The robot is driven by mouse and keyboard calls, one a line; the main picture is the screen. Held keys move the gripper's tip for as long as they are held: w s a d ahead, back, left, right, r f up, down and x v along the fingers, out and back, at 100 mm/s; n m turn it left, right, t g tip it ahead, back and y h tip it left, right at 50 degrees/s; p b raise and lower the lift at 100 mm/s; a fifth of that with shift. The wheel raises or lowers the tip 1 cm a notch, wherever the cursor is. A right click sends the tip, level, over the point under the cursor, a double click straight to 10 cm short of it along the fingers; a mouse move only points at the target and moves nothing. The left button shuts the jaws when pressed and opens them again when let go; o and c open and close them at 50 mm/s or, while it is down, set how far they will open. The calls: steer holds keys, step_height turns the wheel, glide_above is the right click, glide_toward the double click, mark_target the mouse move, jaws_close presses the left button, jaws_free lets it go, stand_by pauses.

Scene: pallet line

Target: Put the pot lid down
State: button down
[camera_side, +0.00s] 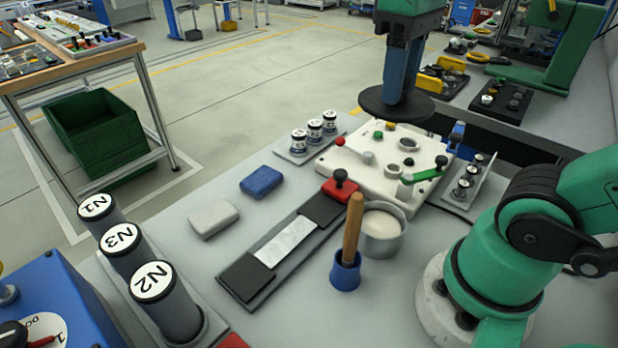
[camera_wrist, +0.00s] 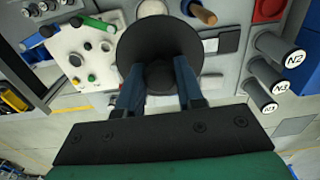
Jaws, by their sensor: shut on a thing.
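The pot lid (camera_side: 374,104) is a dark round disc, roughly level, in the air above the back part of the white panel in the side view. My gripper (camera_side: 401,84) is shut on it from above, with blue fingers. In the wrist view the lid (camera_wrist: 160,40) fills the upper middle, and the fingers of my gripper (camera_wrist: 160,84) are either side of its dark knob. A metal pot (camera_side: 383,243) with pale contents stands uncovered on the bench, nearer the camera than the lid. The lid partly hides the pot (camera_wrist: 150,8) in the wrist view.
A wooden-handled tool (camera_side: 353,225) stands in a blue holder beside the pot. The white panel (camera_side: 368,177) carries knobs and a green lever. A dark strip (camera_side: 245,276), a blue block (camera_side: 261,181) and a grey block (camera_side: 213,218) lie left, with bare bench around them.

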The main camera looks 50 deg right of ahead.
steer(key=w+a+f, duration=0.2)
steer(key=a, duration=0.6)
glide_above(306, 323)
step_height(306, 323, down, 3)
step_height(306, 323, down, 19)
steer(key=shift+f, duration=0.1)
steer(key=shift+f, duration=0.1)
steer(key=c, duration=0.5)
jaws_free()
steer(key=shift+c, duration=0.2)
